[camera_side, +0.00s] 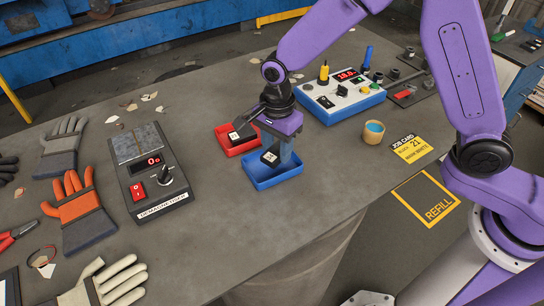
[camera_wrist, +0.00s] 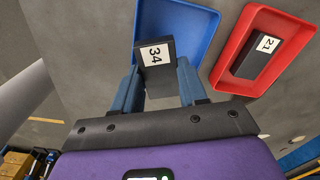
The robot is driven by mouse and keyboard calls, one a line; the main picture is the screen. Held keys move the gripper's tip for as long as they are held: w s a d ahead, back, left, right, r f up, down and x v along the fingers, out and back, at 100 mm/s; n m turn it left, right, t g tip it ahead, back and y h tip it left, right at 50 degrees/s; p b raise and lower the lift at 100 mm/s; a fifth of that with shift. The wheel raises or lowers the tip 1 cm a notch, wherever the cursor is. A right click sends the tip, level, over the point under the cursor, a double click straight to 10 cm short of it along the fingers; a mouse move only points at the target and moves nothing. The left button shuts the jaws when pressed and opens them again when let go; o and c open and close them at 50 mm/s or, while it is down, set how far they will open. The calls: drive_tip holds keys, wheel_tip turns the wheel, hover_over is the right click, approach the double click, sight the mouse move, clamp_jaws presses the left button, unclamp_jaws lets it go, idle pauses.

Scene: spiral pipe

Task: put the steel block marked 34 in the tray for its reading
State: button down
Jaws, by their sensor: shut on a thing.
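The dark steel block marked 34 (camera_wrist: 154,52) is between the two blue fingers of my gripper (camera_wrist: 156,78) in the wrist view, its white label facing the camera. The blue tray (camera_wrist: 196,22) lies around and beyond it there. In the side view my gripper (camera_side: 279,160) points down at the blue tray (camera_side: 262,184), with the block (camera_side: 270,158) at its fingers within the tray's outline. I cannot tell whether the block touches the tray floor. A block marked 21 (camera_wrist: 262,50) lies in the red tray (camera_wrist: 230,80), beside the blue one.
A demagnetizer (camera_side: 152,172) reading 0 stands left of the trays. A white and blue meter box (camera_side: 345,96) with a lit red display is behind right. A small cup (camera_side: 374,131) and a yellow job card (camera_side: 412,149) showing 21 lie right. Gloves (camera_side: 78,208) lie left.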

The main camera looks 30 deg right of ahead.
sight(272, 149)
drive_tip(key=shift+w+a+f, duration=0.3)
drive_tip(key=shift+w+f, duration=0.2)
drive_tip(key=shift+f, duration=1.7)
drive_tip(key=shift+f, duration=0.1)
drive_tip(key=c, duration=0.9)
unclamp_jaws()
wheel_tip(272, 149, up, 12)
drive_tip(key=shift+r, duration=0.1)
